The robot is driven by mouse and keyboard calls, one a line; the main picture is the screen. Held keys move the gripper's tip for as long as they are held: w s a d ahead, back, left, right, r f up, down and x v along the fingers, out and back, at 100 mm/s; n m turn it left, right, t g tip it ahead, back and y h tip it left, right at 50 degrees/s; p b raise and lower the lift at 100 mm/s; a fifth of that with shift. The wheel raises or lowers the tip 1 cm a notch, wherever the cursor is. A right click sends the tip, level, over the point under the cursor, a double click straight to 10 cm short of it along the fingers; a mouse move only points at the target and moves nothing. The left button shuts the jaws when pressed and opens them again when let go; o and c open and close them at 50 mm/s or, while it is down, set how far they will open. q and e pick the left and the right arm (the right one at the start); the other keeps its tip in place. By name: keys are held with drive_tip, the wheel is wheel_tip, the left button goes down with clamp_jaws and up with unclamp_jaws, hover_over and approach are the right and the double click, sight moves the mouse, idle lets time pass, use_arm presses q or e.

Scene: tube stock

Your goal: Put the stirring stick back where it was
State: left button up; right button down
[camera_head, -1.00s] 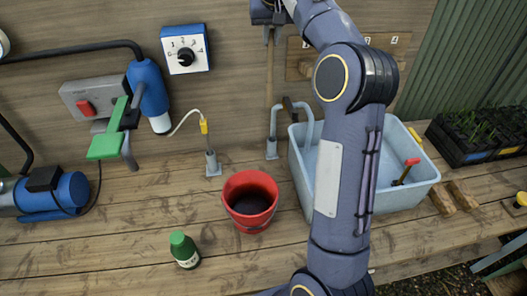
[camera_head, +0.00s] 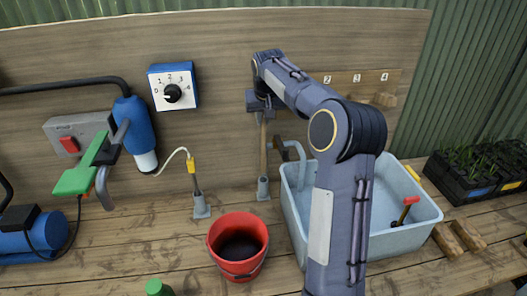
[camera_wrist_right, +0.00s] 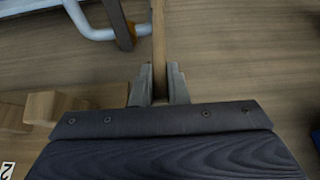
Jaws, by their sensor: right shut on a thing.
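The stirring stick (camera_head: 263,150) is a thin, upright wooden rod in front of the back board. My right gripper (camera_head: 265,117) is shut on its upper part. The stick's lower end meets the small grey holder (camera_head: 263,189) on the bench; it looks to be in the holder's mouth, but how deep I cannot tell. In the right wrist view the stick (camera_wrist_right: 158,35) runs between the two fingers (camera_wrist_right: 158,82). The red bucket (camera_head: 238,246) with dark contents stands in front, to the left of the holder. My left gripper is not in view.
A light blue sink (camera_head: 405,235) with a curved tap (camera_head: 301,165) stands right of the stick, partly behind my right arm. A second holder (camera_head: 201,207) carries a yellow-topped probe on the left. A green bottle (camera_head: 157,287) is at the front edge.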

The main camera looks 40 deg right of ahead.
sight(264, 149)
wheel_tip(264, 149, down, 11)
drive_tip(key=shift+f+p, duration=0.2)
drive_tip(key=shift+p, duration=0.25)
drive_tip(key=shift+f, duration=0.15)
drive_tip(key=c, duration=1.4)
unclamp_jaws()
